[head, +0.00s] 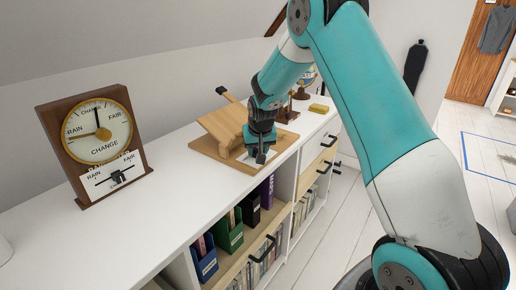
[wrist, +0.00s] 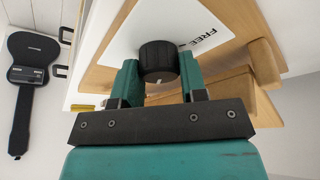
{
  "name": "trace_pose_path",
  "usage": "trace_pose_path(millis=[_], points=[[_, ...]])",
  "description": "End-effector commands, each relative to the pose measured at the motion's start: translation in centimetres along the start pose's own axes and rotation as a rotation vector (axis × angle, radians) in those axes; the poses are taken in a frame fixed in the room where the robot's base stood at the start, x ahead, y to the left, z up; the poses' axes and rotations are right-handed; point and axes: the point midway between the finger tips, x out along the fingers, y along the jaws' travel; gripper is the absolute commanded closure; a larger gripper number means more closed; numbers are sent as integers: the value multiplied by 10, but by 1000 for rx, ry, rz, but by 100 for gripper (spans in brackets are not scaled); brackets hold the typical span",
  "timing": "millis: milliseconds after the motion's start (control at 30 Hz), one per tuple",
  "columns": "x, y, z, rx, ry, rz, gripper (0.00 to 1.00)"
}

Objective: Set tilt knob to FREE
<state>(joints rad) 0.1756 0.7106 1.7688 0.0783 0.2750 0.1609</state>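The black tilt knob (wrist: 158,58) sits on a white label plate (wrist: 160,22) in the wrist view. The word FREE is printed on the plate, above and right of the knob. A small white mark shows on the knob's near edge, pointing down in the picture. My gripper (wrist: 160,72) has a teal finger on each side of the knob, with no clear gap. In the head view my gripper (head: 261,150) points down at the front of the wooden tilting stand (head: 221,124). The other markings on the plate are hidden or out of view.
A barometer-like dial (head: 98,132) with a slider card (head: 114,177) stands left on the white shelf top (head: 165,205). Small stands and a yellow block (head: 318,108) are behind my gripper. Binders (head: 229,232) fill the shelves below. A dark guitar-shaped object (wrist: 29,80) lies at left.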

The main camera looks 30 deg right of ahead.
Motion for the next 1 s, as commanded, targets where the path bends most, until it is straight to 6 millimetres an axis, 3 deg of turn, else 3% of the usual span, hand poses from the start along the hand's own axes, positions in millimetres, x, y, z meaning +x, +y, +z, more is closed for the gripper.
trace_pose_path(millis=[467, 1000], points=[[-1, 1, 0, -64, -1, -26, 84], [0, 3, -1, -484, -1, -201, 84]])
